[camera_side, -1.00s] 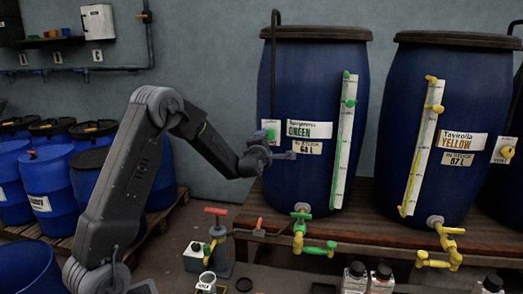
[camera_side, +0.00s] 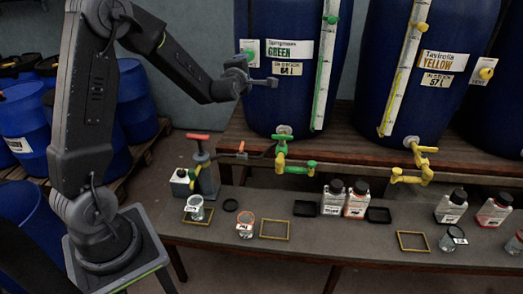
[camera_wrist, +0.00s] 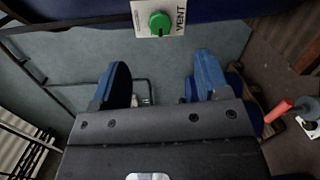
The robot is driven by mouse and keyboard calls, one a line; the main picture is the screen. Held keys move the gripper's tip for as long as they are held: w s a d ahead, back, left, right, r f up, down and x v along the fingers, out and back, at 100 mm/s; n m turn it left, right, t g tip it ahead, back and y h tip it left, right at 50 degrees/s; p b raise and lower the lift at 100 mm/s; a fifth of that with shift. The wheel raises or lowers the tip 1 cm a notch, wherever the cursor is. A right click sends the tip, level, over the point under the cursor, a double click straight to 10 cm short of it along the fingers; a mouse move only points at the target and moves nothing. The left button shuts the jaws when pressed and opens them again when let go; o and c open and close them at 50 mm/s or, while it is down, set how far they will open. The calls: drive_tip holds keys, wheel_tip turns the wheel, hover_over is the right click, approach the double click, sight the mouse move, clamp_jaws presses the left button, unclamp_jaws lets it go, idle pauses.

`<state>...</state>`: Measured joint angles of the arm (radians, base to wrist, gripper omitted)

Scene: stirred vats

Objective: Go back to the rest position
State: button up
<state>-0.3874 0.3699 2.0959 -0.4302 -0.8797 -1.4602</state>
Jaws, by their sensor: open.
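My gripper (camera_side: 262,80) is in the air in the side view, in front of the left part of the green-labelled blue vat (camera_side: 290,100). In the wrist view my gripper (camera_wrist: 162,85) shows two blue-tipped fingers spread wide with nothing between them. A green vent knob (camera_wrist: 159,22) on a white plate is ahead of the fingers, apart from them. In the side view the green vent knob (camera_side: 248,54) is just above and left of my gripper.
A yellow-labelled vat (camera_side: 415,70) stands to the right. Green (camera_side: 295,167) and yellow (camera_side: 412,178) taps jut out low over the grey bench (camera_side: 340,235). Bottles (camera_side: 333,198), jars (camera_side: 196,208) and a red-handled pump (camera_side: 203,165) stand there. Blue drums (camera_side: 135,95) are behind my arm.

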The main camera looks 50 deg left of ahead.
drive_tip(key=s+d+r+m+g+h, duration=0.1)
drive_tip(key=s+d+r+m+h, duration=0.15)
drive_tip(key=d+m, duration=0.3)
drive_tip(key=s+d+r+m+h, duration=0.1)
drive_tip(key=s+d+m+h, duration=0.35)
drive_tip(key=d, duration=0.25)
drive_tip(key=s+d+r+m+g+h, duration=0.1)
drive_tip(key=s+d+m+h, duration=0.15)
drive_tip(key=d+m, duration=0.4)
drive_tip(key=s+d+f+m+g+h, duration=0.1)
drive_tip(key=s+m, duration=0.4)
drive_tip(key=s, duration=0.5)
drive_tip(key=s+d+f+m+g+h, duration=0.1)
drive_tip(key=s+d+m+g, duration=0.3)
drive_tip(key=s, duration=0.6)
drive_tip(key=shift+d+f+m+g, duration=0.3)
drive_tip(key=shift+d+f+m, duration=0.3)
drive_tip(key=shift+d+m, duration=0.65)
drive_tip(key=shift+a, duration=0.1)
drive_tip(key=shift+c, duration=0.4)
